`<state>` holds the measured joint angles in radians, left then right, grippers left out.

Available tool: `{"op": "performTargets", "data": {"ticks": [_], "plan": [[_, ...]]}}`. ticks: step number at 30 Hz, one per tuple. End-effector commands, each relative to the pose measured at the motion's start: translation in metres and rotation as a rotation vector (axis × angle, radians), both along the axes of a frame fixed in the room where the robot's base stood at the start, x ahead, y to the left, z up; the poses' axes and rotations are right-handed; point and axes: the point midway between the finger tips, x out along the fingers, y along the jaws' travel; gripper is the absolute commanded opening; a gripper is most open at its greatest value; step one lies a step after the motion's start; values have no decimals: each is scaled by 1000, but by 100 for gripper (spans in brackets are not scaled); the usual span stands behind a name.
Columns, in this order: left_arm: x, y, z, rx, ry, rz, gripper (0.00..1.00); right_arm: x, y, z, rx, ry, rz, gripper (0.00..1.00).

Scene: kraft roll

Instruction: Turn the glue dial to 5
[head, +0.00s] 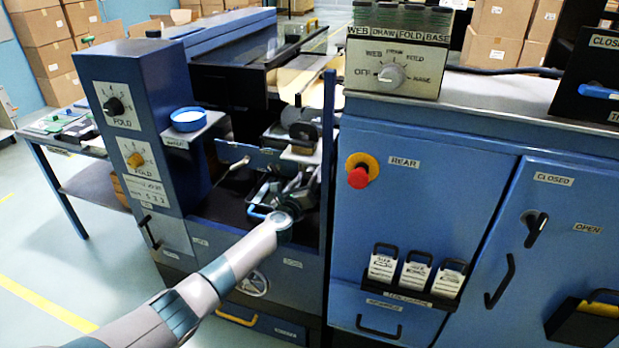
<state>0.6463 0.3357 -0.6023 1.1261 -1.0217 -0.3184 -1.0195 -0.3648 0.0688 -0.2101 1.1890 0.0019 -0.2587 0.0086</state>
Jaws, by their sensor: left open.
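The blue column at the left carries two dials, one above the other. The upper dial has a black knob (115,106) on a white plate that seems to read FOLD. The lower dial has a yellow knob (136,160) on a white plate whose label is too small to read surely. I cannot tell for certain which is the glue dial, nor read the settings. My left gripper (287,190) is open, inside the machine's recess to the right of the column, apart from both knobs. Its fingers are partly lost among the machine parts. My right gripper is out of view.
A blue-rimmed round cup (188,119) stands on a ledge beside the column. A selector box (396,60) with a grey knob tops the right cabinet. A red emergency button (358,177) is on the cabinet front. A vertical blue post (328,150) bounds the recess at right.

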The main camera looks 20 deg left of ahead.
Motion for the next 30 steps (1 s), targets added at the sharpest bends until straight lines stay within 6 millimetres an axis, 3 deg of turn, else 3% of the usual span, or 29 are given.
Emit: {"op": "performTargets", "data": {"ticks": [8,14,30], "plan": [[-6,-1,-1,-1,2,-2,46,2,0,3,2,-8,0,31],[-23,-1,-1,0,3,-4,46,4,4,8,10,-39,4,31],[-116,3,-3,-1,4,-3,46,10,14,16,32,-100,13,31]]}}
